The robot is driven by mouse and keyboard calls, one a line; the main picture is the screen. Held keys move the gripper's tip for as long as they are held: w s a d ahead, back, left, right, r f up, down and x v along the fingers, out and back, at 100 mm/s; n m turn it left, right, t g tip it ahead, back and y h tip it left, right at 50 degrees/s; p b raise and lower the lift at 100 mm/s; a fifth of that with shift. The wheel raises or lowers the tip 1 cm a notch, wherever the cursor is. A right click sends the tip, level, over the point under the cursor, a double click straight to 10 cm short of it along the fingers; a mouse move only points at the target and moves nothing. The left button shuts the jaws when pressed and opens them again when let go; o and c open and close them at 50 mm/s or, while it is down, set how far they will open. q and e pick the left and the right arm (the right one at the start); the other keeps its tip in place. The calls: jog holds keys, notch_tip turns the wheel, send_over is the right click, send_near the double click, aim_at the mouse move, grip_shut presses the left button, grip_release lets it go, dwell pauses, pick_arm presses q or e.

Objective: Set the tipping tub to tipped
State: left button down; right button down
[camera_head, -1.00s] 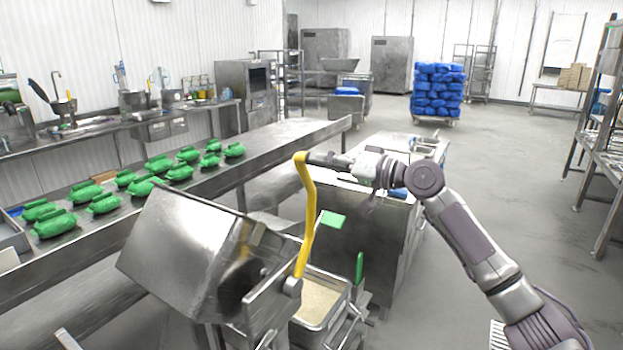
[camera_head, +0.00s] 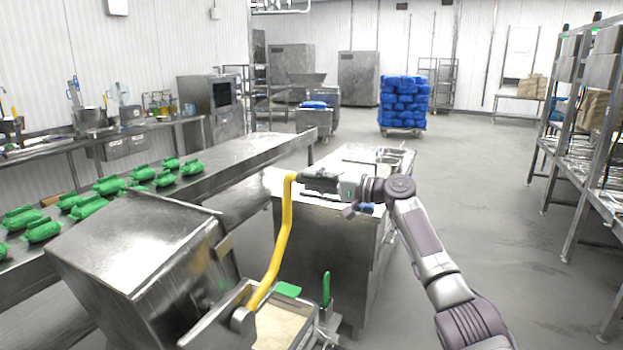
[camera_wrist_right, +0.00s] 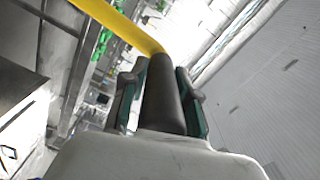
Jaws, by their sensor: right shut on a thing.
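The tipping tub (camera_head: 130,265) is a large steel box at the lower left of the head view, standing at a slant. A bent yellow lever (camera_head: 283,235) rises from its pivot on the tub's right side. My right gripper (camera_head: 316,182) is shut on the dark grip at the lever's top end. In the right wrist view the dark grip (camera_wrist_right: 160,95) lies between the two fingers, and the yellow lever (camera_wrist_right: 120,28) runs off to the upper left. A steel bin of pale rice (camera_head: 283,328) is partly visible below the lever. My left gripper is not in view.
A steel conveyor table (camera_head: 245,155) with several green packs (camera_head: 110,186) runs behind the tub. A steel cabinet (camera_head: 325,255) stands just beyond the lever. A stack of blue bags (camera_head: 404,100) is farther back. The floor at right is open before the shelving (camera_head: 570,150).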

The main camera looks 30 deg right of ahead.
jog(key=shift+d+f, duration=0.2)
jog(key=c, duration=0.9)
grip_release()
jog(key=shift+w+d+f, duration=0.1)
jog(key=shift+o, duration=0.2)
jog(key=shift+s+d, duration=0.2)
jog(key=shift+s, duration=0.2)
jog(key=v, duration=1.1)
jog(key=shift+d, duration=0.1)
